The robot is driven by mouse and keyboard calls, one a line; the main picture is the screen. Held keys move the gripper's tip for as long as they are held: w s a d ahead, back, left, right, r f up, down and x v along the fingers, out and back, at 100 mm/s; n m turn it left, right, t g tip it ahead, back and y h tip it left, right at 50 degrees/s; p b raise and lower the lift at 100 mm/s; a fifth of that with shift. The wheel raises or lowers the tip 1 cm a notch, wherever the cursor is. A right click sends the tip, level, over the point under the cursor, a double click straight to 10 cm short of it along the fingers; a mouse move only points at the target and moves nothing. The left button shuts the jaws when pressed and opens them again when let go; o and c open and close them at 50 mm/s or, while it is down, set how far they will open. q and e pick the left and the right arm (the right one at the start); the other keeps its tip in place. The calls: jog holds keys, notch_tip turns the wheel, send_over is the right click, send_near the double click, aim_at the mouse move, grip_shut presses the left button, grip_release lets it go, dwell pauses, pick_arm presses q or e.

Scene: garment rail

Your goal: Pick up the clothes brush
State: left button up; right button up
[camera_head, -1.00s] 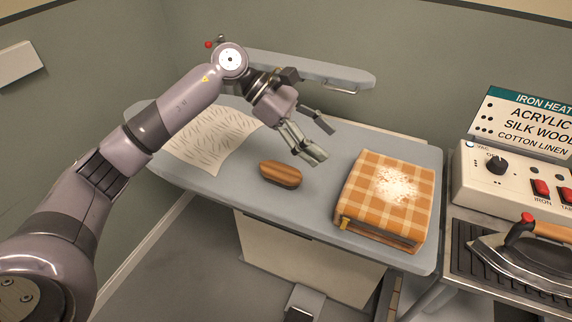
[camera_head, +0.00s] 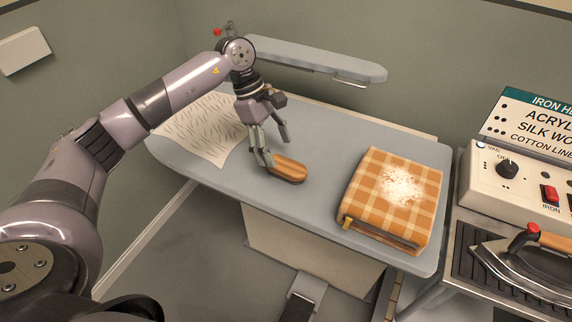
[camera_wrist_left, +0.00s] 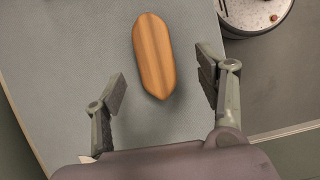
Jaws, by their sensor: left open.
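The clothes brush (camera_head: 288,168) has an oval brown wooden body and lies on the grey ironing board (camera_head: 325,150). In the left wrist view the brush (camera_wrist_left: 153,57) lies lengthwise, ahead of the fingertips and between their lines, with its near end close to the gap. My left gripper (camera_head: 275,150) is open, with fingers pointing down at the brush's left end. I cannot tell whether a finger touches the brush. My right gripper is not in view.
A folded orange checked cloth (camera_head: 390,197) with white powder lies right of the brush. A patterned sheet (camera_head: 205,128) lies on the left. A narrow sleeve board (camera_head: 320,60) stands behind. An iron (camera_head: 525,262) and control box (camera_head: 515,180) are at right.

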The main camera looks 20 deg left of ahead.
aim_at(286, 164)
pick_arm(q)
jog(key=shift+d+f, duration=0.3)
jog(key=shift+f, duration=0.35)
jog(key=x, duration=0.1)
jog(key=p+x, duration=0.2)
jog(key=x, duration=0.1)
jog(key=shift+w+d, duration=0.1)
jog(key=shift+w, duration=0.2)
jog(key=shift+d+f, duration=0.2)
jog(key=shift+f, duration=0.4)
jog(key=shift+c, duration=0.5)
jog(key=c, duration=1.2)
